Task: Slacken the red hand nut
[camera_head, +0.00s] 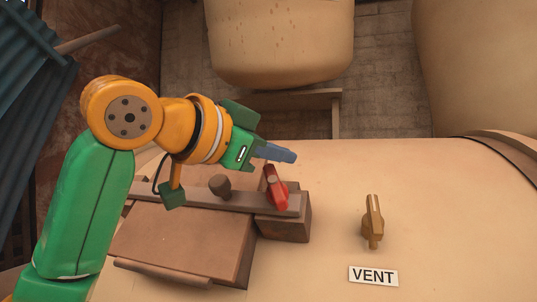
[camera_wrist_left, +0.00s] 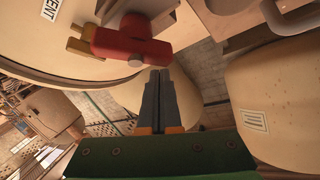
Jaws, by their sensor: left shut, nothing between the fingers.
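The red hand nut (camera_head: 277,190) is a winged red piece on the end of a brown bar, over a wooden block. It also shows large in the left wrist view (camera_wrist_left: 122,42), with a grey stud end at its lower edge. My left gripper (camera_head: 292,156) is shut and empty, its blue-grey fingers side by side just above the nut in the head view. In the left wrist view the closed fingertips (camera_wrist_left: 158,72) lie just below the nut. I cannot tell whether they touch it. My right gripper is in neither view.
A brown knob (camera_head: 220,185) stands on the bar (camera_head: 190,197) left of the nut. A brass vent handle (camera_head: 373,222) and a VENT label (camera_head: 373,276) are on the pale surface (camera_head: 450,190) to the right. A rounded tan vessel (camera_head: 282,40) stands behind.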

